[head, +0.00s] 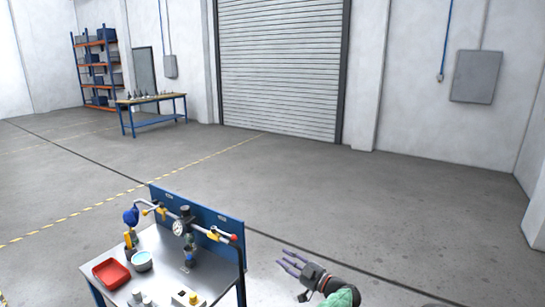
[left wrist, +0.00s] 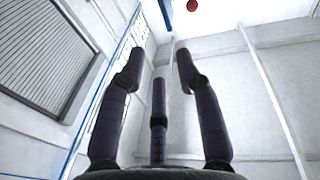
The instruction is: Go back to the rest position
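The valve rig (head: 185,222) stands on the bench, with pipes, a gauge, yellow handles and a red end at the right.
The metal-topped workbench (head: 165,267) has a blue back panel (head: 215,222) and carries a red tray (head: 111,273) and a round bowl (head: 142,260). The floor beyond is clear. A blue table (head: 152,117), shelves (head: 95,67) and a roller shutter (head: 280,70) stand far back.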

